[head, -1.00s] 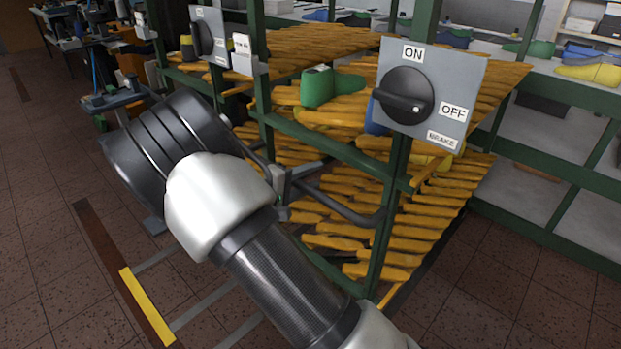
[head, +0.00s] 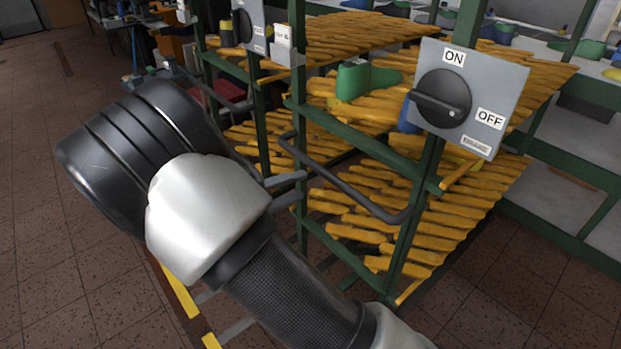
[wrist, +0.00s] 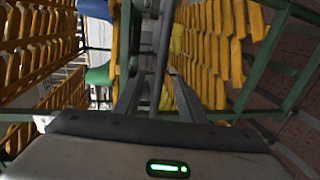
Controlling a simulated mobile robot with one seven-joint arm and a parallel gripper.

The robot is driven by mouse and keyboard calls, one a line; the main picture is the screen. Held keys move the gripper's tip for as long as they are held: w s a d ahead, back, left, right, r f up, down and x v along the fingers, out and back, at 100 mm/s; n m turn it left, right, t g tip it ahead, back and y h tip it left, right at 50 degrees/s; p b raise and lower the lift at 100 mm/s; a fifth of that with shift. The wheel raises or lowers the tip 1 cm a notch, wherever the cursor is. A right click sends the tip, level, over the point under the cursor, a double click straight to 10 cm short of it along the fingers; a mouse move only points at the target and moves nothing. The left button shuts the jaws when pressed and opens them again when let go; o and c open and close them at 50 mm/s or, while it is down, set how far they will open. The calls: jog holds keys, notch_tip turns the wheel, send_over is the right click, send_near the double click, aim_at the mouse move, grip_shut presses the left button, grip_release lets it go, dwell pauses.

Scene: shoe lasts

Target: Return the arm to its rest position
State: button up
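My arm crosses the head view from the lower right, with its black and white wrist at the left. My gripper (head: 298,189) shows its two grey fingers apart just past the white wrist link; its body is mostly hidden. It is open and empty. The dark grey bar handle (head: 345,190) of the green rack is close to the fingertips and looks clear of them in the head view. In the wrist view the two fingers (wrist: 158,90) stand apart, with the handle (wrist: 163,55) in line with the gap between them.
The green rack (head: 295,90) holds orange shoe lasts (head: 440,225) and a green last (head: 350,82). A grey panel (head: 505,80) with a black ON/OFF knob (head: 440,98) is on its corner. A second knob panel (head: 248,25) is behind. Open tiled floor (head: 50,220) lies at the left.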

jog(key=shift+s+a+r, duration=0.15)
jog(key=shift+s+a, duration=0.25)
jog(key=shift+a, duration=0.15)
jog(key=s+d+r+m+g+y, duration=0.25)
jog(key=s+d+g, duration=0.2)
jog(key=d, duration=0.25)
jog(key=s+d+r+m+g+y, duration=0.2)
jog(key=s+d+r+g+y, duration=0.15)
jog(key=s+d, duration=0.3)
jog(key=s+d+r+m+t+y, duration=0.1)
jog(key=s+r+m+t+y, duration=0.25)
jog(key=s+r+y, duration=0.55)
jog(key=s+r+h+p, duration=0.2)
jog(key=s+r+p, duration=0.1)
jog(key=r+p, duration=1.9)
jog(key=shift+s+r+n+t+p, duration=0.15)
jog(key=shift+r+n+t+p, duration=0.3)
jog(key=shift+r, duration=0.25)
